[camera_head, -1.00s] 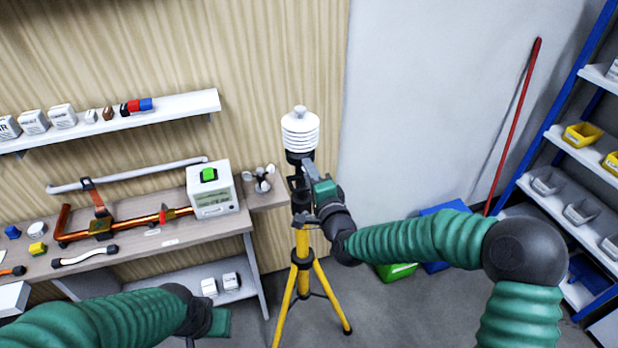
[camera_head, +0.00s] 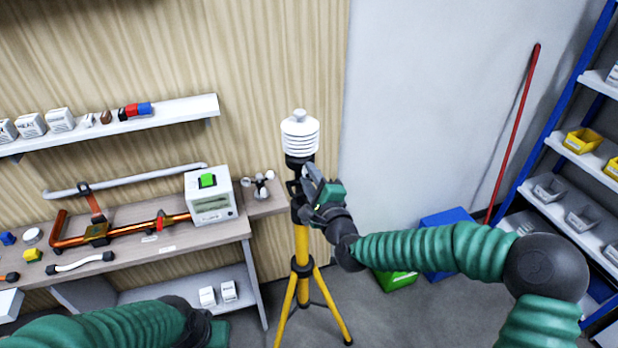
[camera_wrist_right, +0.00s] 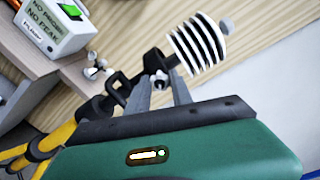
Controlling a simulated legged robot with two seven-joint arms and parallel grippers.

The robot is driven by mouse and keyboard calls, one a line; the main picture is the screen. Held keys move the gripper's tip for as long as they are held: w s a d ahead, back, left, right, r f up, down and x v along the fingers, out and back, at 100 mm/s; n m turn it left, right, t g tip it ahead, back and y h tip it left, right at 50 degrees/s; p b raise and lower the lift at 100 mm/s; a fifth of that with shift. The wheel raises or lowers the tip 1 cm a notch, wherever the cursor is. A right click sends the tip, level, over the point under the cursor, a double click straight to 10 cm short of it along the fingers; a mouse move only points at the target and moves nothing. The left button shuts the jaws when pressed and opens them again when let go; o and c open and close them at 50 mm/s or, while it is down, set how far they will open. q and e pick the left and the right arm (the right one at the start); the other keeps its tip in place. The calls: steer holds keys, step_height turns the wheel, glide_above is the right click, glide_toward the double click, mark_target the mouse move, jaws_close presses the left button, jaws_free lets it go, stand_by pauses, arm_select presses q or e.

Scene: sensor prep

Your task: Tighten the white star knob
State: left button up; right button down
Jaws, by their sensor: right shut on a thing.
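A yellow tripod (camera_head: 301,246) with a black head carries a white ribbed sensor (camera_head: 299,135) on top, upright. My right gripper (camera_head: 308,182) is at the black clamp part below the sensor, coming in from the right. In the right wrist view, the gripper (camera_wrist_right: 160,84) has its two grey fingers closed around a small white piece, the star knob (camera_wrist_right: 159,82), against the black clamp. The fingers hide most of the knob. The ribbed sensor (camera_wrist_right: 198,44) stands just beyond them. My left gripper (camera_head: 214,331) is low at the left, its fingers not clearly visible.
A workbench (camera_head: 150,262) on the left holds a copper pipe assembly (camera_head: 130,232) and a white box with a green top (camera_head: 211,197). An anemometer (camera_head: 260,185) lies near the tripod. Blue shelving (camera_head: 556,125) stands at right; green and blue bins (camera_head: 397,281) sit behind my right arm.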

steer(key=shift+d+f, duration=0.15)
steer(key=c, duration=1.3)
jaws_free()
steer(key=shift+c, duration=0.2)
steer(key=shift+o, duration=1)
steer(key=shift+w, duration=0.2)
steer(key=b+v, duration=0.2)
steer(key=v, duration=1.4)
steer(key=shift+s+d, duration=0.15)
steer(key=shift+s, duration=0.25)
steer(key=shift+f, duration=0.15)
